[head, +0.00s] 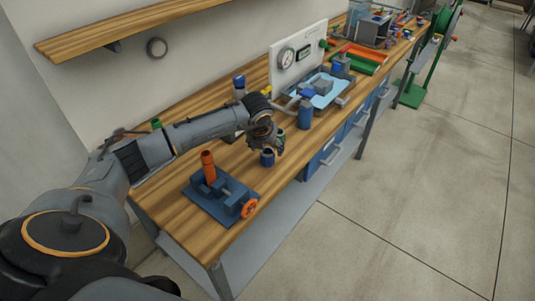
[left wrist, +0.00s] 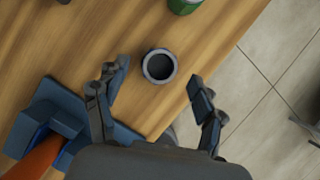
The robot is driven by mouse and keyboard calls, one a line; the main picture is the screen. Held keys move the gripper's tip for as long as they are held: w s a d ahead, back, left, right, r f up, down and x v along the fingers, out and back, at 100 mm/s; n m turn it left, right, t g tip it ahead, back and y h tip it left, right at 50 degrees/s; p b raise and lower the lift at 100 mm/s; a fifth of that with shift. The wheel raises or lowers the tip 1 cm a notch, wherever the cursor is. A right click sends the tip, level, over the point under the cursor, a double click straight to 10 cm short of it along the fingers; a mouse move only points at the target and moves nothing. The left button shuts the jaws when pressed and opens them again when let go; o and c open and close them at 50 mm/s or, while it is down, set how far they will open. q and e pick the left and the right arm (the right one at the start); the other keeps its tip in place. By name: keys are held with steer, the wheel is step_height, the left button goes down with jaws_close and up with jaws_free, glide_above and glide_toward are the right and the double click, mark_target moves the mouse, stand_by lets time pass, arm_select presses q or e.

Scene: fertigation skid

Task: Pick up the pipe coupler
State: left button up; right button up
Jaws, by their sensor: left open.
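The pipe coupler appears to be a short, hollow, dark cylinder (left wrist: 159,66) standing upright on the wooden bench in the left wrist view. Its open round top faces the camera. In the head view it looks like the small dark blue cylinder (head: 267,158) near the bench's front edge. My left gripper (head: 268,140) is above and close to it. In the left wrist view the fingers of my left gripper (left wrist: 158,88) are spread wide, with nothing between the tips; the coupler lies just beyond them. My right gripper is not in view.
A blue vise (head: 222,196) with an upright orange piece (head: 208,166) stands left of the coupler. A green-sided round container (left wrist: 184,4) is beyond the coupler. A larger blue cylinder (head: 305,115) and a blue tray (head: 322,90) stand farther right. The front edge is close.

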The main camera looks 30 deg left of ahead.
mark_target(268, 152)
arm_select(q)
steer(key=p+x, duration=0.1)
steer(key=x, duration=0.3)
steer(key=c, duration=1.2)
